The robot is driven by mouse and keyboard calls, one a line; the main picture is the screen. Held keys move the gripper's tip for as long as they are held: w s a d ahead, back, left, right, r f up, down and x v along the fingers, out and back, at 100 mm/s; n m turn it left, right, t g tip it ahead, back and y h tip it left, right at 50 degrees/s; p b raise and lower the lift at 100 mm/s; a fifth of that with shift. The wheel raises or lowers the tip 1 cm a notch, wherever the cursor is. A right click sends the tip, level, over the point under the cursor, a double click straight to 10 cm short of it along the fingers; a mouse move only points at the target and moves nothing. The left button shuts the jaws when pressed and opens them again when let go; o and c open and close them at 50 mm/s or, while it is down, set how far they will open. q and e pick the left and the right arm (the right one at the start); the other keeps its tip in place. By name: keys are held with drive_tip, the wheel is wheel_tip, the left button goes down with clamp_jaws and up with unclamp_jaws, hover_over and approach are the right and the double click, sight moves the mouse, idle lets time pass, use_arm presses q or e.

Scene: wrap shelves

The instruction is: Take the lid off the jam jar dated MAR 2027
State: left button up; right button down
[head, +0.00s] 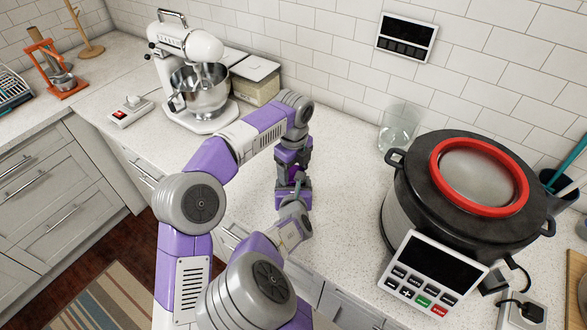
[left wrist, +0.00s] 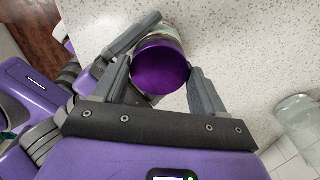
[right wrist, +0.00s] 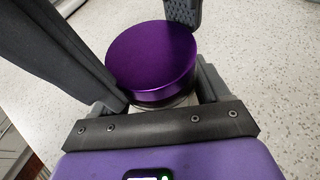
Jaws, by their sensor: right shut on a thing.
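The jam jar shows a purple metallic lid (right wrist: 152,58) in the right wrist view, with a little clear glass under it. The lid shows in the left wrist view too (left wrist: 160,65). No date can be read on the jar. My right gripper (right wrist: 160,97) is shut on the jar's body, below the lid. My left gripper (left wrist: 158,72) is open, its two fingers on either side of the lid. In the head view my left gripper (head: 293,172) is above the counter, and the arms hide most of the jar.
A large pot-like cooker (head: 400,205) with a red-ringed lid and a control panel (head: 432,272) stands at right. A clear glass (head: 398,125) stands behind it. A white stand mixer (head: 203,105) is at the back left. The counter (head: 340,160) between is clear.

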use_arm(q)
drive_tip(key=o, duration=0.4)
drive_tip(key=shift+s, duration=0.1)
use_arm(e)
drive_tip(key=shift+d, duration=0.1)
use_arm(q)
wheel_tip(320, 180, up, 4)
drive_tip(key=shift+r, duration=0.4)
drive_tip(key=shift+c, duration=1.4)
drive_tip(key=shift+d+r+m, duration=0.15)
drive_tip(key=shift+r+m, duration=0.95)
drive_tip(key=shift+r, duration=0.35)
drive_tip(key=shift+f, duration=3.85)
